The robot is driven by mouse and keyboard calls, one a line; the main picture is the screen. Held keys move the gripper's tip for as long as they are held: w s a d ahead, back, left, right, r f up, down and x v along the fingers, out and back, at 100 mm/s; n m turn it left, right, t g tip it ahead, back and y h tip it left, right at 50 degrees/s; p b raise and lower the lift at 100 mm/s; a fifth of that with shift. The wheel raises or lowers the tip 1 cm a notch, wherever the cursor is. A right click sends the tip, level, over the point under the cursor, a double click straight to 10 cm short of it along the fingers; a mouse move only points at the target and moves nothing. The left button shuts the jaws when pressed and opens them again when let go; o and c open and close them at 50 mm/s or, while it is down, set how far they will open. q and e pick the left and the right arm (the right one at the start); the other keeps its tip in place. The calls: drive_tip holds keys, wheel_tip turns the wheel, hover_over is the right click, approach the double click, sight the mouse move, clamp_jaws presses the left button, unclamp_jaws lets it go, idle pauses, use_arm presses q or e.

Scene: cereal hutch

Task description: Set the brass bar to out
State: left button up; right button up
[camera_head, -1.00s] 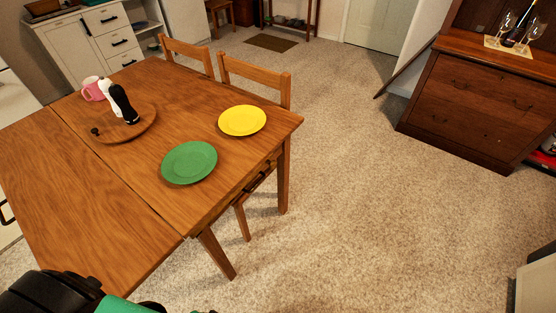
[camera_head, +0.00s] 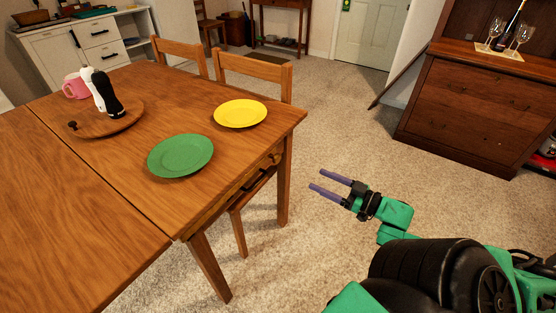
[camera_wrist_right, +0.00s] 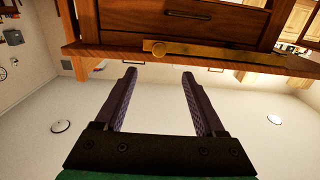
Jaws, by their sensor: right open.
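The brass bar (camera_wrist_right: 204,52) shows in the right wrist view, a long thin strip with a round knob near its left end, lying along a wooden edge. My right gripper (camera_head: 317,180) is open and empty, off the right side of the wooden table (camera_head: 60,205) in the head view. In the right wrist view my two purple fingers (camera_wrist_right: 160,73) are apart, with their tips just short of the wooden edge and the bar; nothing is between them. My left gripper is not in view.
On the table are a green plate (camera_head: 181,155), a yellow plate (camera_head: 240,113) and a round wooden tray (camera_head: 88,130) with a shaker. Chairs (camera_head: 255,78) stand behind. A dark wooden cabinet (camera_head: 460,110) stands at the right. Carpet between is clear.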

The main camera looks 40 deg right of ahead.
drive_tip(key=b, duration=0.1)
approach(279, 160)
drive_tip(key=b+x, duration=0.2)
drive_tip(key=x, duration=0.5)
drive_tip(key=shift+w+a, duration=0.25)
drive_tip(key=shift+w, duration=0.4)
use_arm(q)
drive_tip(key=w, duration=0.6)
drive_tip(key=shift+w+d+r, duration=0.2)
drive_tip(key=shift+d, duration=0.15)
use_arm(e)
clamp_jaws()
